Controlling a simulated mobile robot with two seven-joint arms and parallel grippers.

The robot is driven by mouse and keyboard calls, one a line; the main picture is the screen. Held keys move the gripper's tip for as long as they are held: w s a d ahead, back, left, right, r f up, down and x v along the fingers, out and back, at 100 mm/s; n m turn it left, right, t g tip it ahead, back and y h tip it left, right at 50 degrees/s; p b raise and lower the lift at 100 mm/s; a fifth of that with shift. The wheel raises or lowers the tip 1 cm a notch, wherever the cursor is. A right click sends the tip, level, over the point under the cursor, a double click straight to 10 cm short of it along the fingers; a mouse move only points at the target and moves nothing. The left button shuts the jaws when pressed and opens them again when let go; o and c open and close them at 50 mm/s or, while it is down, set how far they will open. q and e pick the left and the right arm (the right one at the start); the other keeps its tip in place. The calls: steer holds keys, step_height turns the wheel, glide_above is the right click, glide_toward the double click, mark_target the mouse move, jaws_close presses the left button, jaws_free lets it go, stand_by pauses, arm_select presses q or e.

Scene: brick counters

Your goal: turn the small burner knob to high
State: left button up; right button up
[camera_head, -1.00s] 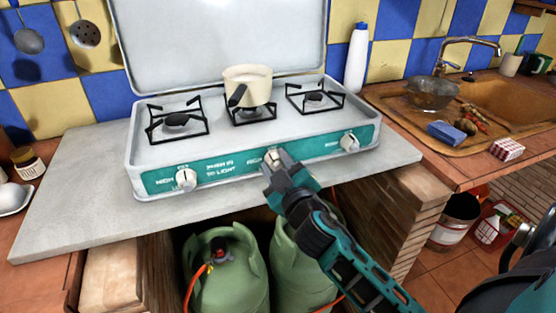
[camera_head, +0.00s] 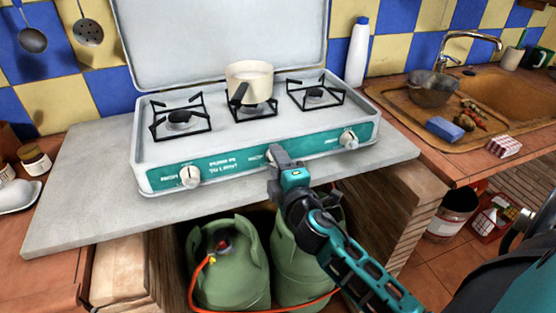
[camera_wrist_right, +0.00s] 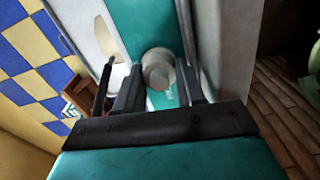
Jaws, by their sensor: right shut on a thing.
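The stove (camera_head: 255,125) is white with a teal front panel and several knobs. My right gripper (camera_head: 276,154) is at the middle knob (camera_head: 270,155), which is mostly hidden behind it in the head view. In the right wrist view the round pale knob (camera_wrist_right: 158,70) sits between the two fingers, which are shut on it. The knob's pointer direction cannot be made out. The left knob (camera_head: 190,177) and right knob (camera_head: 348,139) are free. A cream pot (camera_head: 250,80) stands on the middle burner. My left gripper is not in view.
Two green gas bottles (camera_head: 228,265) with an orange hose stand under the counter (camera_head: 85,195), below my right arm. A white bottle (camera_head: 358,55) stands behind the stove's right side. The sink (camera_head: 500,105) is at the right. The raised lid (camera_head: 220,40) is behind the burners.

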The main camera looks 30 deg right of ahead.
steer(key=shift+n, duration=0.5)
steer(key=o, duration=1)
steer(key=shift+o, duration=0.2)
